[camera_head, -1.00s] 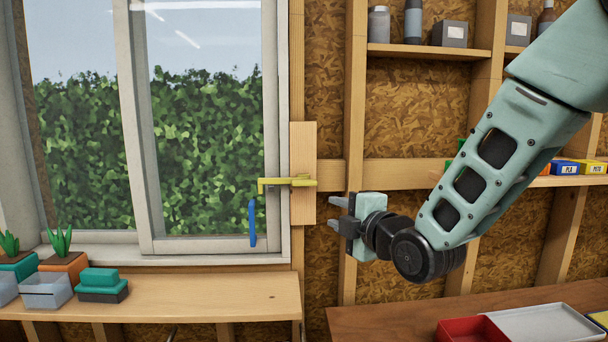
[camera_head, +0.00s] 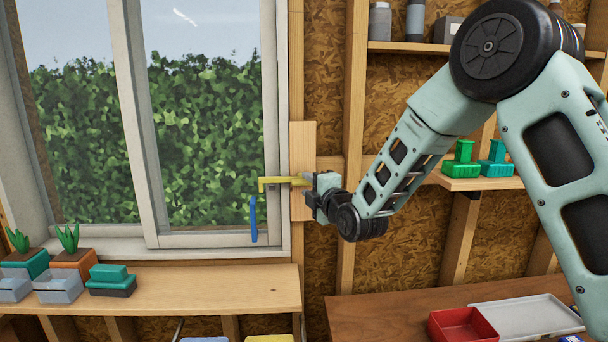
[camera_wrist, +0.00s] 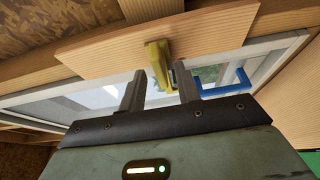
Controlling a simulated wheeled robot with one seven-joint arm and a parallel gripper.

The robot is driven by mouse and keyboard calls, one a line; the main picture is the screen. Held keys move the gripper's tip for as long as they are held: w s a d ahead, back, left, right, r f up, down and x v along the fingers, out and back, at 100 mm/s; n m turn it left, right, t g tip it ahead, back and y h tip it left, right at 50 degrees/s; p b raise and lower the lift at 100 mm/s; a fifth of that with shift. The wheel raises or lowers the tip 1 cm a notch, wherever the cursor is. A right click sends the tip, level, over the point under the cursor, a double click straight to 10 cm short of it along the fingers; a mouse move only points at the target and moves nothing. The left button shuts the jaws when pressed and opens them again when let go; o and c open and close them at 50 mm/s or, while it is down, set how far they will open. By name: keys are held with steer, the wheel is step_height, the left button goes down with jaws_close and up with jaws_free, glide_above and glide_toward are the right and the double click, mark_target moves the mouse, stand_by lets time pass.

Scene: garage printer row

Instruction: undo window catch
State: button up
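The yellow window catch (camera_head: 277,182) lies level across the right edge of the sliding window and reaches onto a wooden block. A blue handle (camera_head: 254,219) hangs upright on the window frame just below the catch's left part. My gripper (camera_head: 309,189) is at the catch's right end, which it partly hides. In the wrist view my two fingers (camera_wrist: 160,88) are apart, with the yellow catch (camera_wrist: 158,65) ahead, in line with the gap. I cannot tell whether either finger touches it. The blue handle (camera_wrist: 235,80) shows further right there.
A wooden block (camera_head: 302,143) and an upright stud stand behind my gripper. Below the window is a shelf (camera_head: 200,291) with plant pots and boxes. A bench (camera_head: 390,314) with a red bin (camera_head: 462,325) lies at lower right. Shelves with printed parts are at right.

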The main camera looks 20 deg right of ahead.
mark_target(307, 184)
steer(key=shift+w+a+p, duration=0.2)
steer(key=shift+w+p, duration=0.05)
steer(key=shift+w, duration=0.55)
steer(key=shift+w+a+p, duration=0.15)
steer(key=shift+w+p, duration=0.1)
steer(key=shift+w, duration=0.5)
jaws_close()
